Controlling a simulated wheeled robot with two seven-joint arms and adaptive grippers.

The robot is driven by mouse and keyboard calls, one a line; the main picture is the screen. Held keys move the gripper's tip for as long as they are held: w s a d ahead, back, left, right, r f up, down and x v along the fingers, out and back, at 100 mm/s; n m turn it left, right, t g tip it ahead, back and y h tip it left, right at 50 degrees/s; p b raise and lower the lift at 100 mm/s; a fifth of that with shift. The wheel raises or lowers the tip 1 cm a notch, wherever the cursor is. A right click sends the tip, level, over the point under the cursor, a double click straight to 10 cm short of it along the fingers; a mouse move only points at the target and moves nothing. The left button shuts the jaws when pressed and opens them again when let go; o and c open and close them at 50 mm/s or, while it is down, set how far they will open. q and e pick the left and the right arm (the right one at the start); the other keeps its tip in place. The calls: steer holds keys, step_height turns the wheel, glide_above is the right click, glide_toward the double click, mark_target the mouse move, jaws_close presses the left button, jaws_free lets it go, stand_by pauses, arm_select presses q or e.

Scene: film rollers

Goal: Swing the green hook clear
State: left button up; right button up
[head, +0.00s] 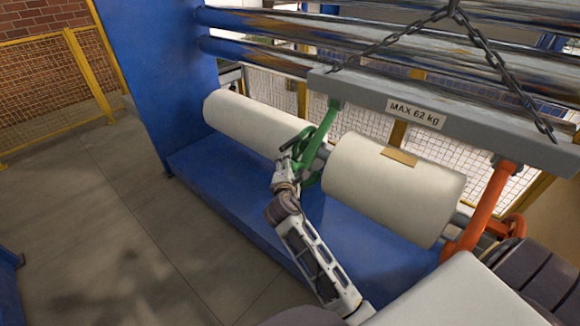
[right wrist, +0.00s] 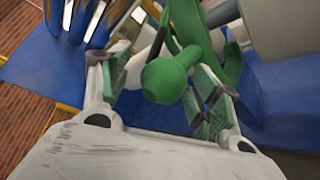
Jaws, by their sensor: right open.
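The green hook (head: 322,132) hangs from the grey lifting beam (head: 370,95) and curls around the shaft in the gap between two white rolls. My right gripper (head: 297,150) is at the left side of the hook's lower part. In the right wrist view, the hook's round green knob (right wrist: 165,80) lies between the open fingers of my right gripper (right wrist: 158,88). The green finger pads stand on both sides of the knob, and I cannot tell whether either touches it. My left gripper is not in view.
An orange hook (head: 488,205) hangs at the beam's right end. The long white roll (head: 245,122) and the shorter white roll (head: 390,185) flank the green hook. Chains (head: 490,55) rise from the beam. Shiny rollers (head: 270,25) run behind, above the blue base (head: 230,190).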

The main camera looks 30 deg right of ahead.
steer(key=v, duration=1.1)
steer(key=shift+s, duration=0.15)
stand_by(0.7)
steer(key=s+d+f+m+g+y, duration=0.2)
steer(key=s+f+m+g+y, duration=0.15)
steer(key=s+f+m, duration=0.5)
steer(key=s+a+f+m+g+y, duration=0.55)
steer(key=s+f, duration=0.25)
steer(key=s, duration=0.3)
step_height(320, 180, down, 32)
steer(key=s+g, duration=0.2)
steer(key=s, duration=0.1)
steer(key=s+d+f, duration=0.2)
steer(key=s+f, duration=0.8)
steer(key=s, duration=0.1)
steer(key=s+d+f+g, duration=0.1)
steer(key=s+d+f, duration=0.1)
steer(key=s+f, duration=0.8)
steer(key=shift+s+d+h, duration=0.3)
steer(key=shift+s+d, duration=0.05)
steer(key=shift+s, duration=0.05)
